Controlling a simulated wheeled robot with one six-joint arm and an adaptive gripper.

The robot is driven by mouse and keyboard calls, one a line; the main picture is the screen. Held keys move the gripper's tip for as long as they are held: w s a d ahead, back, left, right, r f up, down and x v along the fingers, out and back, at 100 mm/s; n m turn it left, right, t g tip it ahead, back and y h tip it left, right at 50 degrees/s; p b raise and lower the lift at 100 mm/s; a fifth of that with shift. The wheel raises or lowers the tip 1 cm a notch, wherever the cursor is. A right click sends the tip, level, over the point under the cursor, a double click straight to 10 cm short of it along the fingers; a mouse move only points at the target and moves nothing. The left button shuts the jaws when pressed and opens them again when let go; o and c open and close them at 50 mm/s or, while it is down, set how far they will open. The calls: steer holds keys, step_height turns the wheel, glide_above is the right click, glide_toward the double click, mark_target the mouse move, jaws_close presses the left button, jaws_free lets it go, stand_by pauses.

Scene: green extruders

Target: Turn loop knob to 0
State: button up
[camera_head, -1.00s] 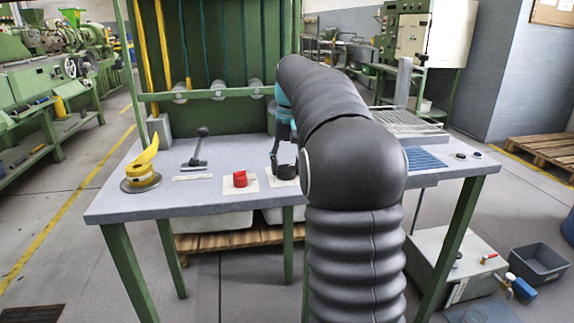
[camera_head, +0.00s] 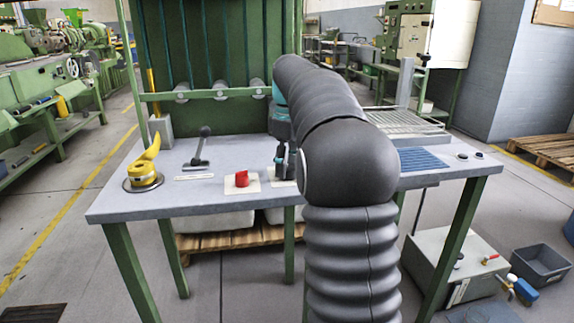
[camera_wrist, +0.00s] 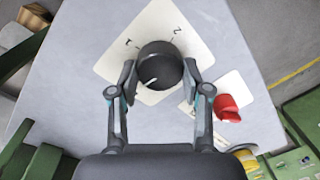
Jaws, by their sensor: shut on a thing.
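A round black knob (camera_wrist: 158,62) sits on a white plate (camera_wrist: 115,62) on the grey table. The marks 1 and 2 show on the plate past the knob. Its white pointer line is directed down-left in the wrist view, toward my wrist; any mark there is hidden. My gripper (camera_wrist: 160,78) is shut on the black knob, one finger touching each side. In the head view my gripper (camera_head: 285,170) is at the plate, and the knob is hidden behind it.
A red knob (camera_head: 242,179) on its own white plate is just left of my gripper; it also shows in the wrist view (camera_wrist: 228,107). A black lever (camera_head: 201,148) and a yellow-handled switch (camera_head: 146,173) stand farther left. A wire rack (camera_head: 405,125) is at right.

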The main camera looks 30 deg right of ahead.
mark_target(288, 166)
steer(key=shift+f+n, duration=0.1)
steer(key=shift+n, duration=0.5)
steer(key=o, duration=1.2)
steer(key=r, duration=0.7)
steer(key=shift+w+d+r, duration=0.15)
steer(key=shift+d+r, duration=0.05)
steer(key=shift+r, duration=0.1)
steer(key=shift+a, duration=0.1)
